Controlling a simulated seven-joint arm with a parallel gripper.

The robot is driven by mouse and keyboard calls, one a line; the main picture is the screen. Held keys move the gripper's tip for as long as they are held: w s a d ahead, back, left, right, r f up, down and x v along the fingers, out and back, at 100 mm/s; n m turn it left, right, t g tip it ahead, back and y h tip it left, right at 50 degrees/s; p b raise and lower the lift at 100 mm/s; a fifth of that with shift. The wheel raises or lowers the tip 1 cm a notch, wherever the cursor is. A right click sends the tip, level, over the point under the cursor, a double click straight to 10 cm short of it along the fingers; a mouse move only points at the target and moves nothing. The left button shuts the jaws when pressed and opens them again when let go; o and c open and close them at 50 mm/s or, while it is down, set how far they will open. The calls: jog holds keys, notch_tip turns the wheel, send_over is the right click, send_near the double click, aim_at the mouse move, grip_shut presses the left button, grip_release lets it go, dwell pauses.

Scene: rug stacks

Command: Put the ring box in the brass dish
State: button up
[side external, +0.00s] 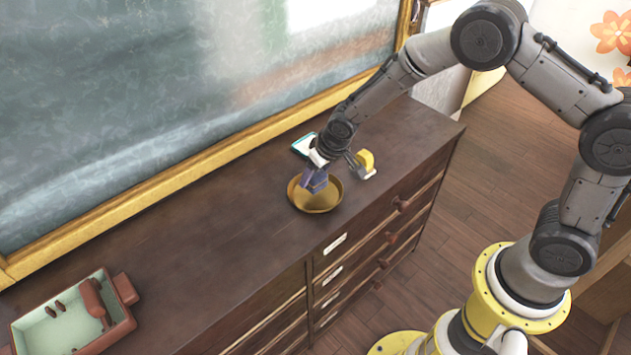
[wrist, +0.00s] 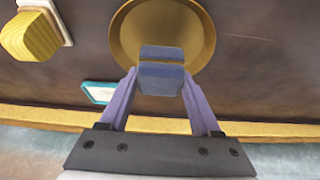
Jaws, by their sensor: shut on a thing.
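The ring box is a small blue-purple box (side external: 314,180); it also shows in the wrist view (wrist: 161,78). My gripper (side external: 317,175) is shut on it, with a finger on each side in the wrist view. The brass dish (side external: 322,205) is a round, shallow golden bowl on the dresser top. In the wrist view the dish (wrist: 130,25) lies beyond the box, and the box overlaps its lower part. In the side view the box is over the dish's back-left part. I cannot tell whether it touches the dish.
A yellow block on a white base (side external: 366,162) stands close right of the dish. A small white and teal item (side external: 303,145) lies behind it. A green-lined tray (side external: 40,330) sits at the far left. The dresser top between tray and dish is clear; a gold-framed board (side external: 180,172) stands behind.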

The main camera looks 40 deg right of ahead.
aim_at(316, 183)
jog(key=shift+s+f, duration=0.1)
jog(key=shift+f, duration=1.25)
jog(key=shift+f, duration=0.2)
jog(key=o, duration=1.4)
jog(key=shift+r, duration=0.15)
jog(key=v, duration=1.2)
jog(key=shift+r, duration=0.2)
jog(key=s+d+r, duration=0.4)
jog(key=s+r, duration=0.5)
jog(key=r, duration=0.4)
jog(key=s+d+r, duration=0.1)
jog(key=s+r, duration=0.1)
jog(key=s, duration=0.7)
jog(key=s+d+r+t, duration=0.1)
jog(key=s, duration=0.8)
jog(key=shift+d+r, duration=0.3)
jog(key=shift+r, duration=0.1)
